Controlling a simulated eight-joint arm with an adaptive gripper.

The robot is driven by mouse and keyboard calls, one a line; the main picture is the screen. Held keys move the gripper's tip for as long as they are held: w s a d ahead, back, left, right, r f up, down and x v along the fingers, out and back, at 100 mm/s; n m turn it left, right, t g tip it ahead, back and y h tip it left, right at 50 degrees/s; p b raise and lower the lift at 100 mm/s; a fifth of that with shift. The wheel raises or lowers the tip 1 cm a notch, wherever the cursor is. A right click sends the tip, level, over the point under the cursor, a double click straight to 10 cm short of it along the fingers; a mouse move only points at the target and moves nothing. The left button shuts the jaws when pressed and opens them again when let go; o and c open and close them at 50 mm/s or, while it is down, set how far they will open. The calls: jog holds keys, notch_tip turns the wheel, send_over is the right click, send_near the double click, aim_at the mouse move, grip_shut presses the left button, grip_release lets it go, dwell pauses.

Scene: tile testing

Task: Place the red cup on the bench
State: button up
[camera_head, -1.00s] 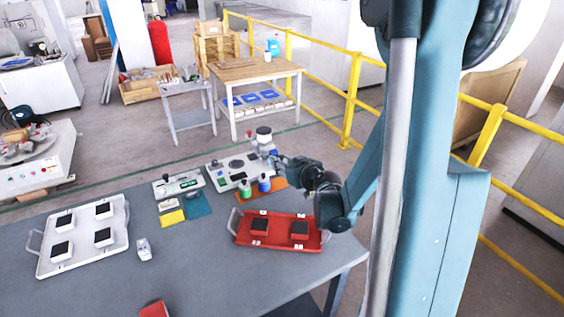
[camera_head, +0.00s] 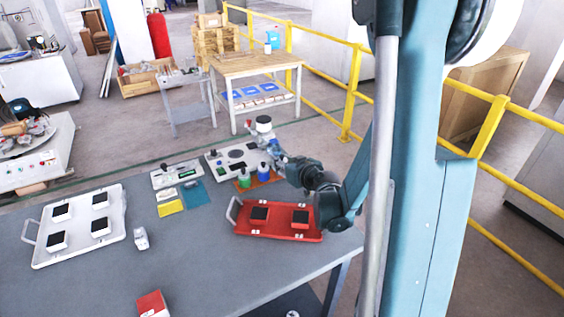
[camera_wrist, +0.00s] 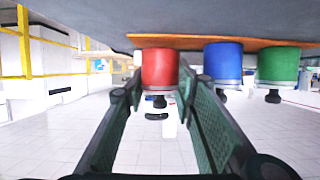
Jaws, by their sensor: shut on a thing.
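In the wrist view, which looks upside down, the red cup (camera_wrist: 160,70) with a dark knob sits between the fingers of my gripper (camera_wrist: 167,88). The gripper is shut on it. The cup is at the orange mat (camera_wrist: 210,42); whether it touches the mat is unclear. In the head view my gripper (camera_head: 277,160) is over the back right of the grey bench (camera_head: 210,255), and the red cup cannot be made out there. The blue cup (camera_wrist: 223,62) and green cup (camera_wrist: 279,66) stand beside the red one.
A red tray (camera_head: 283,233) with dark-topped blocks lies in front of my arm. A white tray (camera_head: 115,232) is at left. A grey device (camera_head: 222,163) stands behind the cups. The bench middle is clear.

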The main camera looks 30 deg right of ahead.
jog(key=shift+f+b, duration=0.4)
dwell(0.4)
jog(key=o, duration=1.1)
jog(key=shift+s, duration=0.15)
jog(key=shift+v, duration=3.6)
